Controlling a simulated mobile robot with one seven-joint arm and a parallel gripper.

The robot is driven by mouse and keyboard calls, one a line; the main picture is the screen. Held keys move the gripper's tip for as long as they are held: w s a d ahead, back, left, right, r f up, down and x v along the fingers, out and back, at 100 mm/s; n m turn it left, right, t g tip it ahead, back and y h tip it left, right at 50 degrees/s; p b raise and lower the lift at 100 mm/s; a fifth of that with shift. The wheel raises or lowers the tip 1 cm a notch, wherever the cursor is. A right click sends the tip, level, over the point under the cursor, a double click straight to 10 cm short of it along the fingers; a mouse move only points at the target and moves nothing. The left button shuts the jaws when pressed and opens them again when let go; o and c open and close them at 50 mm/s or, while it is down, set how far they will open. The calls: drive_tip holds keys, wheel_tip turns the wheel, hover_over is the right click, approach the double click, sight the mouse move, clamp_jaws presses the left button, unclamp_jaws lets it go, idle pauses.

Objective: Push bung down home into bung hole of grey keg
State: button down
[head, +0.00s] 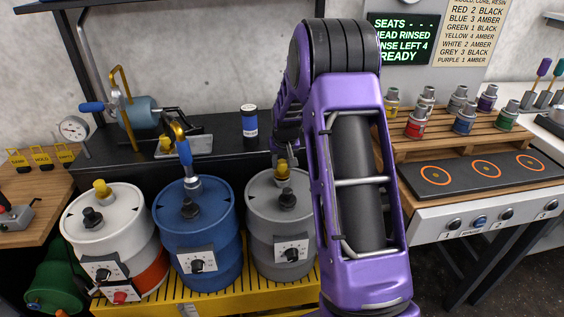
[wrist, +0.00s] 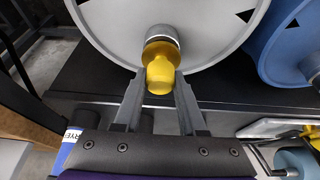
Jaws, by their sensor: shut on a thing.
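The grey keg (head: 268,225) stands on the yellow platform, the rightmost of three kegs. The yellow bung (head: 283,170) is upright at the back of its lid. In the wrist view the bung (wrist: 160,66) is between the two fingers of my gripper (wrist: 158,80), which is shut on its narrow knob. The bung's wide flange is at the metal collar of the bung hole (wrist: 162,33); how deep it sits is hidden. In the head view my purple arm reaches over the keg's right side, and my gripper (head: 281,158) is partly hidden.
The blue keg (head: 214,232) stands close to the left, with a blue-handled tap (head: 184,152) on its lid. The white keg (head: 105,238) is farther left. A dark bench with a blue-labelled canister (head: 250,121) is behind. A wooden rack with several small cans (head: 450,143) is right.

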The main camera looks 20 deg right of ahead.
drive_tip(key=shift+f, duration=0.45)
drive_tip(key=shift+f, duration=0.2)
idle(0.5)
drive_tip(key=shift+c, duration=2)
unclamp_jaws()
